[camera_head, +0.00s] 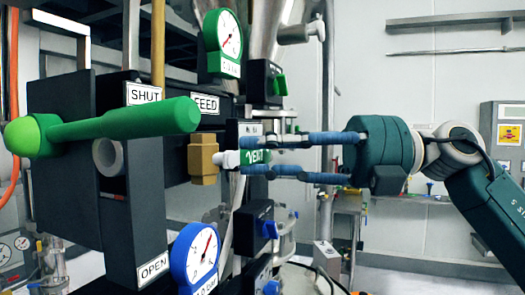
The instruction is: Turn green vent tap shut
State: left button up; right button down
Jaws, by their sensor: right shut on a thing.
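The green vent tap (256,157), marked VENT, sits at the middle of the panel, with a white stub on its left side. My right gripper (254,156) comes in from the right. Its two blue-padded fingers lie above and below the green part and are shut on it. The fingers partly cover the tap, so I cannot tell its exact turn angle. My left gripper is not in view.
A large green lever (125,124) juts out level at the left, between the SHUT (143,93) and OPEN (152,268) labels. A green gauge (223,42) is above and a blue gauge (197,257) below. A brass fitting (203,160) is left of the tap.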

jog(key=c, duration=1.4)
grip_release()
jog(key=d, duration=0.8)
jog(key=w+d, duration=0.1)
jog(key=d, duration=0.3)
jog(key=shift+f, duration=0.1)
